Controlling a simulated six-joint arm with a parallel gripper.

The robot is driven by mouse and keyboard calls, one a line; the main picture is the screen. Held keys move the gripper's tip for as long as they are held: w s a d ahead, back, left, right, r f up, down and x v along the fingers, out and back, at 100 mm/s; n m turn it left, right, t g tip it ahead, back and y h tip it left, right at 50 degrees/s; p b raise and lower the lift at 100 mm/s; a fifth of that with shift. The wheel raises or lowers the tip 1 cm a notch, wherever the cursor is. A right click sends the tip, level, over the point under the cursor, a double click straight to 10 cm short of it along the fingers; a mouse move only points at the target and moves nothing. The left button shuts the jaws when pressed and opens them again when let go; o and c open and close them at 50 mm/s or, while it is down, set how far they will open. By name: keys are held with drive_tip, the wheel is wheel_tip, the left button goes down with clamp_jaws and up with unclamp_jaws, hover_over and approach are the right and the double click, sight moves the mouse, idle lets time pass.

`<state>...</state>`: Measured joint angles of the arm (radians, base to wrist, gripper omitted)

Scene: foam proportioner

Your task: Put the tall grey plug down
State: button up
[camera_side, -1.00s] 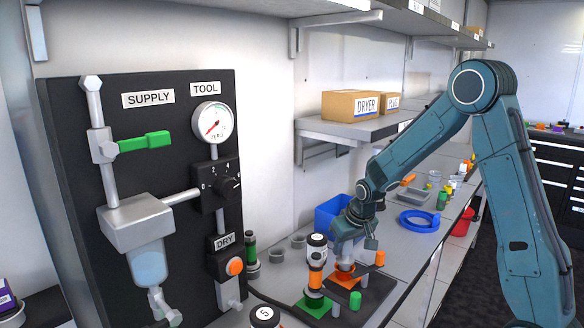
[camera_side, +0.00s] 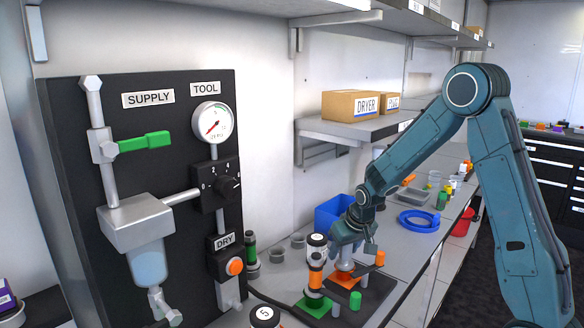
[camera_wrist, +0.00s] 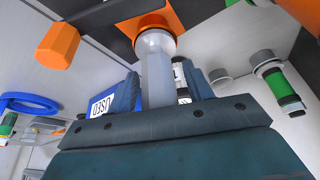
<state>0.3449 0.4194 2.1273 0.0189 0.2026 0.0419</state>
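The tall grey plug (camera_wrist: 157,78) is a pale grey shaft with a wider collar in the wrist view. Its collar end meets a round orange socket (camera_wrist: 152,23). My gripper (camera_wrist: 160,68) has one finger on each side of the shaft. A gap shows on the right side, where a white bottle is seen behind, so the fingers look open around it. In the side view my gripper (camera_side: 346,240) is low over the orange base (camera_side: 343,278).
A black-capped white bottle (camera_side: 317,243) and an orange-green fitting (camera_side: 314,275) stand close to the left of my gripper. A blue bin (camera_side: 332,212) is behind. A blue ring (camera_side: 418,221) lies to the right.

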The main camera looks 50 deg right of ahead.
drive_tip(key=shift+r, duration=0.1)
drive_tip(key=shift+r, duration=0.8)
drive_tip(key=v, duration=1.1)
drive_tip(key=shift+s+r, duration=0.2)
drive_tip(key=shift+s, duration=0.05)
drive_tip(key=shift+a, duration=0.15)
drive_tip(key=s+a+r+n+y, duration=0.1)
drive_tip(key=s+a+r+n, duration=0.1)
drive_tip(key=s+a, duration=0.5)
drive_tip(key=s+a+r+n+t, duration=0.1)
drive_tip(key=s+a+r, duration=0.3)
drive_tip(key=s, duration=0.9)
drive_tip(key=a+n, duration=0.1)
drive_tip(key=a, duration=0.1)
drive_tip(key=shift+s+a+r+n+t+y, duration=0.2)
drive_tip(key=shift+a+r+n+t+y, duration=0.1)
drive_tip(key=shift+a+y, duration=0.1)
drive_tip(key=shift+o, duration=0.2)
